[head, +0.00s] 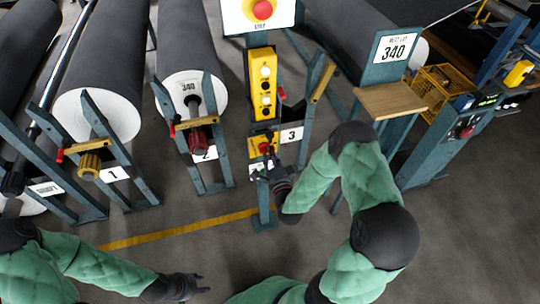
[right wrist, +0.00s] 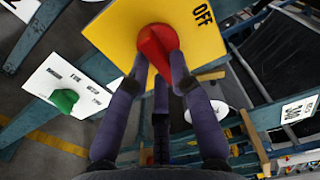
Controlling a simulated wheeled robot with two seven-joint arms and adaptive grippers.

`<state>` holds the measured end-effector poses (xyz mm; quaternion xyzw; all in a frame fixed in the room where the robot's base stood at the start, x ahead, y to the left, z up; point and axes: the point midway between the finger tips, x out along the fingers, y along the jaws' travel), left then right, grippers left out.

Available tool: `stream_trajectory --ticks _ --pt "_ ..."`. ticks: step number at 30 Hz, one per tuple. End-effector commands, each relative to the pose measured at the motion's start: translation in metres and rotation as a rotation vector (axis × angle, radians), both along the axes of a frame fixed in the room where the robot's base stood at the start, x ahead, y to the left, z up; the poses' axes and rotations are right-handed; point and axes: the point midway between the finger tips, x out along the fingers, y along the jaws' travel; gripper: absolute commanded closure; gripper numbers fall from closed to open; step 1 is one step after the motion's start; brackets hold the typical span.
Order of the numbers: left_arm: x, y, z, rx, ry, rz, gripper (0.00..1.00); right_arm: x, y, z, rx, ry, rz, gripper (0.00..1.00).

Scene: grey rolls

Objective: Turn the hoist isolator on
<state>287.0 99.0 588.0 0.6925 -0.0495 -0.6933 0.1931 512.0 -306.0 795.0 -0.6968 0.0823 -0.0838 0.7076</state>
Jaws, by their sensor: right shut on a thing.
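The isolator is a yellow box (head: 257,146) with a red rotary knob (right wrist: 154,38), mounted low on a teal post below a yellow button box. In the right wrist view its yellow face (right wrist: 115,38) carries the word OFF at the upper right. My right gripper (right wrist: 158,62) has its fingers closed around the red knob, one on each side. In the head view my right gripper (head: 268,165) is just below the knob and partly covers the box. My left gripper (head: 203,284) is empty, low over the floor, with its fingers apart.
A green knob (right wrist: 64,99) on a white panel sits beside the isolator. The yellow button box (head: 262,84) and a red emergency button (head: 262,10) are above. Large grey rolls (head: 191,50) on teal stands fill the left. A wooden-topped stand (head: 390,99) is at right.

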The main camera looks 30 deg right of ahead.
Motion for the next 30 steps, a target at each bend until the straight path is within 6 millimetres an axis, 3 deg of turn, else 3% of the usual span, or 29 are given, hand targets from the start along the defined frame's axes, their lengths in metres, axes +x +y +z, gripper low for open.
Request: stream_trajectory --ticks 1,2,4,17,30 --pt "0.000 0.000 0.000 0.000 0.000 0.000 0.60 0.000 -0.001 -0.001 0.001 0.002 -0.002 1.00" --pt "0.000 0.000 0.000 0.000 0.000 0.000 0.60 0.000 -0.001 -0.001 0.001 0.002 -0.002 0.72" --pt "0.000 0.000 0.000 0.000 0.000 0.000 0.60 0.000 -0.001 -0.001 0.001 0.002 -0.002 0.54" --pt "0.000 0.000 0.000 0.000 0.000 0.000 0.60 -0.006 0.001 -0.001 0.000 0.002 -0.001 0.54" --pt "0.000 0.000 0.000 0.000 0.000 0.000 0.60 -0.081 0.018 -0.001 0.001 0.004 -0.004 0.54"
